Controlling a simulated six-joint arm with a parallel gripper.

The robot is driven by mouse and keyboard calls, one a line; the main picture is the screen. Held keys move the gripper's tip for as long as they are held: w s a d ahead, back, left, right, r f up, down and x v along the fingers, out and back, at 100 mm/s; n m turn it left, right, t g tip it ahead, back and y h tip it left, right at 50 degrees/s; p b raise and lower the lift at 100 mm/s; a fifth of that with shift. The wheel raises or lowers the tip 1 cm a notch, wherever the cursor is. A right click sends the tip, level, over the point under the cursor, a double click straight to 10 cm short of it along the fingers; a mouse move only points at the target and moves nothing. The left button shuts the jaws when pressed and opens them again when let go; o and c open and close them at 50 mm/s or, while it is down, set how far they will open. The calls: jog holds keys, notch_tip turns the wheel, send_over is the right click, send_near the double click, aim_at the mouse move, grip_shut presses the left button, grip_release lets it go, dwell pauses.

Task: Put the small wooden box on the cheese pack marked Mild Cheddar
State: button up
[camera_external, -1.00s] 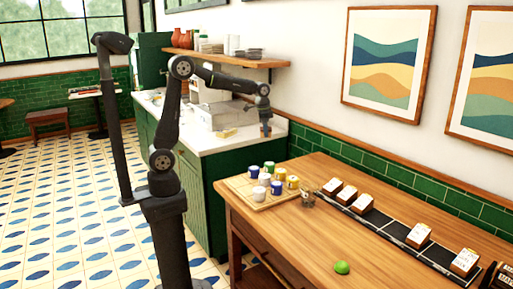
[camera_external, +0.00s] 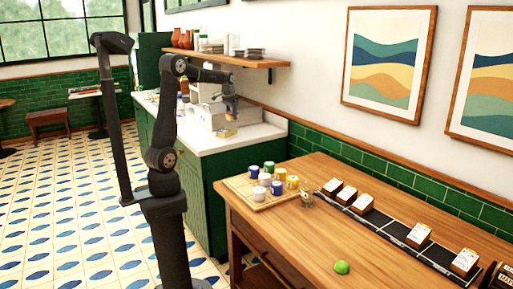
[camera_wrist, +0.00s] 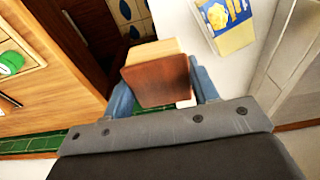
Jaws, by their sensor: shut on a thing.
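The small wooden box (camera_wrist: 158,80) is held between the two blue-grey fingers of my gripper (camera_wrist: 162,72) in the wrist view. It shows a dark reddish-brown face and a lighter tan side. A yellow cheese pack (camera_wrist: 232,30) with a blue printed patch lies on the white counter, to the upper right of the box and apart from it; its lettering is unreadable. In the external view the pack (camera_external: 227,132) lies near the counter's front edge. My gripper (camera_external: 231,106) hangs above the counter close to it. The box is hard to make out there.
A pale grey case (camera_external: 212,116) stands on the counter behind the pack. A wall shelf (camera_external: 232,60) runs above. The wooden table (camera_external: 300,225) in front carries a board with several cups, a dark rack and a green ball (camera_external: 341,267).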

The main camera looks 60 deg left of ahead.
send_over(225, 131)
jog(key=f, duration=0.6)
jog(key=shift+s+d+f, duration=0.1)
jog(key=shift+s+d, duration=0.25)
jog(key=shift+f, duration=2)
jog(key=shift+f, duration=0.1)
jog(key=o, duration=1)
jog(key=shift+c, duration=0.2)
jog(key=shift+o, duration=0.2)
notch_tip(225, 131, up, 12)
jog(key=s, duration=0.1)
jog(key=shift+s, duration=0.2)
